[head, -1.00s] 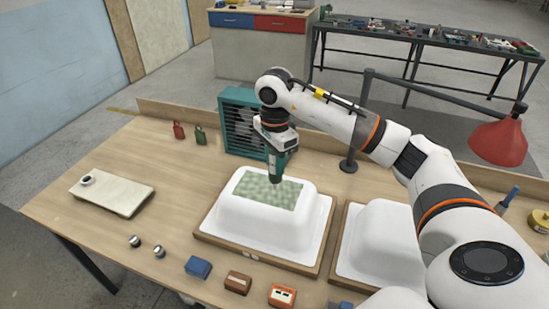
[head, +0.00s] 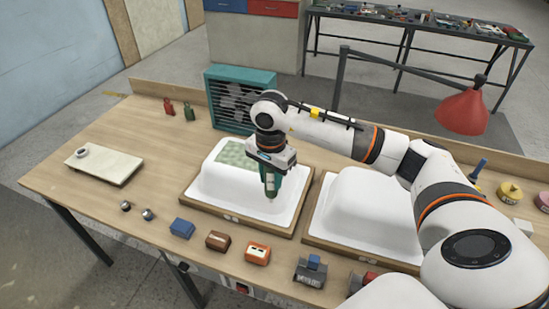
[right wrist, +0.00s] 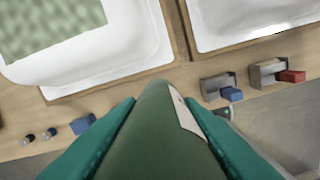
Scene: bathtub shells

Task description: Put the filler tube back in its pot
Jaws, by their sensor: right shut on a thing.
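My right gripper (head: 270,178) has teal fingers and is shut on the filler tube. The dark green tube with a white label (right wrist: 165,135) fills the space between the fingers in the right wrist view. In the head view its pale tip points down over the front right side of the left white tub shell (head: 215,188); I cannot tell whether it touches. A green patterned patch (head: 247,154) lies on top of that shell. I cannot make out the pot for certain. My left gripper is not in view.
A second white shell (head: 365,212) stands to the right, partly behind my arm. Blue (head: 182,228), brown (head: 218,240) and orange (head: 257,253) blocks line the front edge. A teal fan box (head: 235,95) and a red lamp (head: 463,110) stand behind. The table's left side has free room.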

